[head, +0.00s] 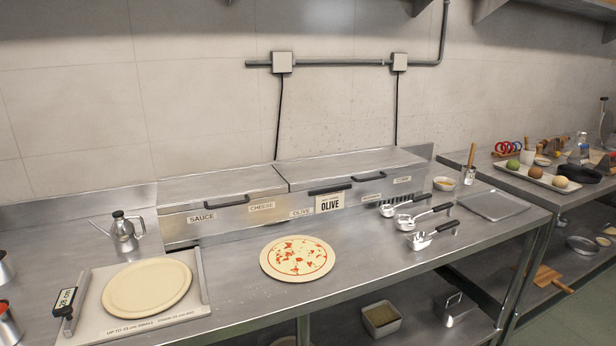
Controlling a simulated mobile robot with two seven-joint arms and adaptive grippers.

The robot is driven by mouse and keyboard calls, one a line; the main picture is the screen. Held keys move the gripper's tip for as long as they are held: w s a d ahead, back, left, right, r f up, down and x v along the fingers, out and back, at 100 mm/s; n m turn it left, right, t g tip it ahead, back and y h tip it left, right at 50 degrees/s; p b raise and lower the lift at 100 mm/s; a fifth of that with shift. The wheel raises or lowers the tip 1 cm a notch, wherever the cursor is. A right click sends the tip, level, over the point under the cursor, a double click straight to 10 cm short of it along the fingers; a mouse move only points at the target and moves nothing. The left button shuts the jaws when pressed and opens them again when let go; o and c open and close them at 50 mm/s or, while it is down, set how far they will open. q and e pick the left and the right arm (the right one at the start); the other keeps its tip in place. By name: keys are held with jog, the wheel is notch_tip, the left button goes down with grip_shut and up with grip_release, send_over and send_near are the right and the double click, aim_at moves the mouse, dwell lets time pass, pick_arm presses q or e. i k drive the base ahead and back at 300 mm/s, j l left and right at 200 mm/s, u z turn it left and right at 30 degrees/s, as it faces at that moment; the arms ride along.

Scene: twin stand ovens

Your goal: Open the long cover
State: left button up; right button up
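A steel ingredient unit stands against the wall at the back of the counter, with two flat steel covers side by side, both lying shut. The right cover (345,165) looks like the longer one and has a dark bar handle (369,176) on its front edge. The left cover (220,184) is shorter and has its own dark handle (233,200). Labels for sauce, cheese and olive are on the unit's front. A larger olive card (330,203) hangs below a dark bar at the front of the right cover. Neither of my grippers is in view.
A pizza base with sauce (297,258) lies in front of the unit. A board with plain dough (147,288) and an oil can (126,232) are at left.

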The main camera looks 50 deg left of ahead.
aim_at(367, 167)
jog(key=u, duration=1.4)
jog(key=i+l+z, duration=0.1)
jog(key=i+l, duration=0.1)
jog(key=l, duration=0.05)
